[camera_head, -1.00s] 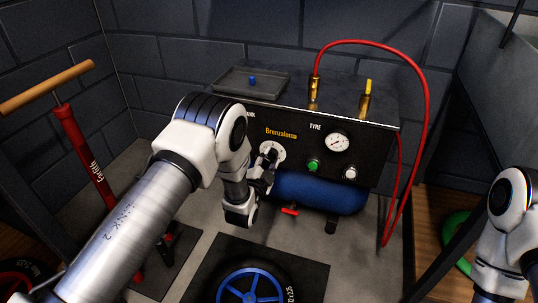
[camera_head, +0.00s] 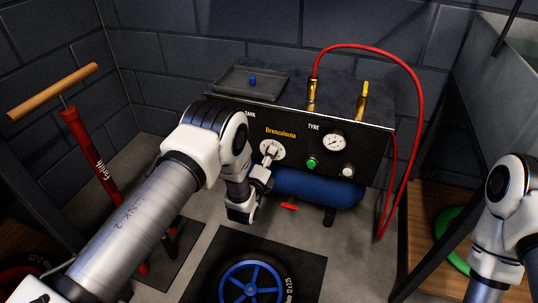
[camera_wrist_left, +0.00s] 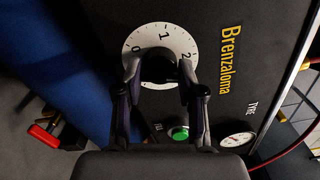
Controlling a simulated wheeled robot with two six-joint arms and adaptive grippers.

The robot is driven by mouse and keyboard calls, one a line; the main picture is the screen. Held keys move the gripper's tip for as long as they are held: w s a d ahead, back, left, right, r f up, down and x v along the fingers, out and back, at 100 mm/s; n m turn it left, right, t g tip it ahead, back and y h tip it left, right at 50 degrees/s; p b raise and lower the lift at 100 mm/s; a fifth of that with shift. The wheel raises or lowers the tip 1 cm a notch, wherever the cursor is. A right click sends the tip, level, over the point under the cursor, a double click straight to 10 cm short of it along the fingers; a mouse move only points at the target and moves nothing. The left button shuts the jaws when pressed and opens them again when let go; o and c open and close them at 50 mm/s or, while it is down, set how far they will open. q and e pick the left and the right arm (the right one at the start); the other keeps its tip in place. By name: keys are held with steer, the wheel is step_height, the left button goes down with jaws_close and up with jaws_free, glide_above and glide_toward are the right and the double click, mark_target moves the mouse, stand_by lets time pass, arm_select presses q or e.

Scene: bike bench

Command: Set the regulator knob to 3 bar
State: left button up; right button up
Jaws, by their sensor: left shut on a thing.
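The regulator is a white round dial (camera_head: 278,149) on the black front panel, left of centre under the yellow lettering. In the left wrist view, the dial (camera_wrist_left: 148,30) shows the numbers 0, 1 and 2. The dark knob (camera_wrist_left: 158,70) is at its centre. My left gripper (camera_head: 267,158) is at the dial; in the wrist view its fingers (camera_wrist_left: 159,66) stand on both sides of the knob, shut on it. The knob's pointer and the lower part of the scale are hidden, so the setting cannot be read. My right gripper is outside the view.
A tyre gauge (camera_head: 334,142), green button (camera_head: 312,162) and white knob (camera_head: 347,172) sit right of the dial. A blue tank (camera_head: 325,188) with a red valve (camera_head: 289,206) lies below. A red hose (camera_head: 424,110) arches at the right. A tray (camera_head: 240,88) is on top.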

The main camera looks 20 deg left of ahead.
arm_select(q)
steer(key=shift+m+p, duration=1.05)
steer(key=shift+m, duration=3.95)
steer(key=shift+f, duration=0.1)
steer(key=o, duration=1.2)
steer(key=shift+c, duration=0.2)
steer(key=shift+s, duration=0.1)
steer(key=s, duration=1.1)
steer(key=shift+s+a, duration=0.25)
steer(key=shift+s, duration=0.15)
